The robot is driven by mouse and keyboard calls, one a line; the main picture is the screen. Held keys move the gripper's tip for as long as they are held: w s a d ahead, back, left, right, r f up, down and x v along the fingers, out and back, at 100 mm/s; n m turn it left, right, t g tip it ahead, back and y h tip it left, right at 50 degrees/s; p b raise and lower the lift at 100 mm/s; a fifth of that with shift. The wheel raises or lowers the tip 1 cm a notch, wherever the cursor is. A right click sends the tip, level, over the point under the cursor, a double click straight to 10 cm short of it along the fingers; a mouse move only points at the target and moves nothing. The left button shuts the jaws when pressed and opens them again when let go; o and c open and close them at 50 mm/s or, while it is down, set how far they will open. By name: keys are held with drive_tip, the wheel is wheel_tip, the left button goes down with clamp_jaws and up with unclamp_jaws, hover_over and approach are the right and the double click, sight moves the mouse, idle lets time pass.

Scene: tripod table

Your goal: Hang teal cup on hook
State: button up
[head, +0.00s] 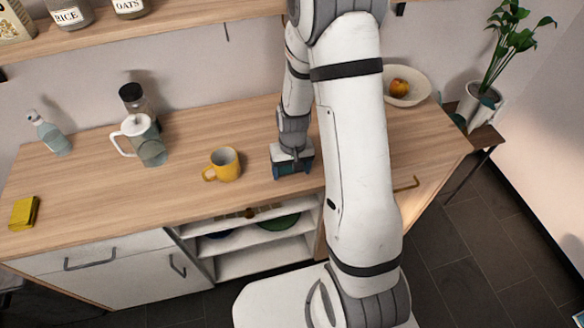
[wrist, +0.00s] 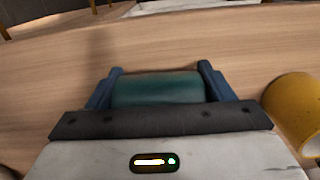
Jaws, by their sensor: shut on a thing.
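The teal cup (wrist: 158,89) sits between the two blue fingers of my gripper (wrist: 160,80) in the wrist view, and the gripper is shut on it. In the head view my gripper (head: 292,166) points down at the wooden counter, right of the yellow mug, with a little teal showing between the fingers. The cup's handle is hidden, and I cannot tell whether the cup touches the counter. A thin dark hook-like piece (head: 226,32) hangs below the wall shelf. A brass bent piece (head: 406,185) is at the counter's front right; I cannot tell whether it is a hook or handle.
The yellow mug (head: 223,165) stands close left of my gripper, also in the wrist view (wrist: 296,112). A fruit bowl (head: 406,87) is back right.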

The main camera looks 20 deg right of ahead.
drive_tip(key=shift+f, duration=0.15)
drive_tip(key=o, duration=1.2)
drive_tip(key=shift+r, duration=0.2)
wheel_tip(320, 180, up, 12)
drive_tip(key=shift+d+r+b, duration=0.1)
drive_tip(key=shift+b, duration=0.35)
drive_tip(key=s+r+t, duration=0.1)
drive_tip(key=s+r, duration=0.3)
drive_tip(key=s, duration=0.1)
drive_tip(key=s+r+t, duration=0.1)
drive_tip(key=s+r, duration=0.4)
drive_tip(key=s+r+t, duration=0.1)
drive_tip(key=s+r, duration=0.4)
drive_tip(key=s, duration=0.1)
drive_tip(key=shift+s+r, duration=0.1)
drive_tip(key=shift+r, duration=0.05)
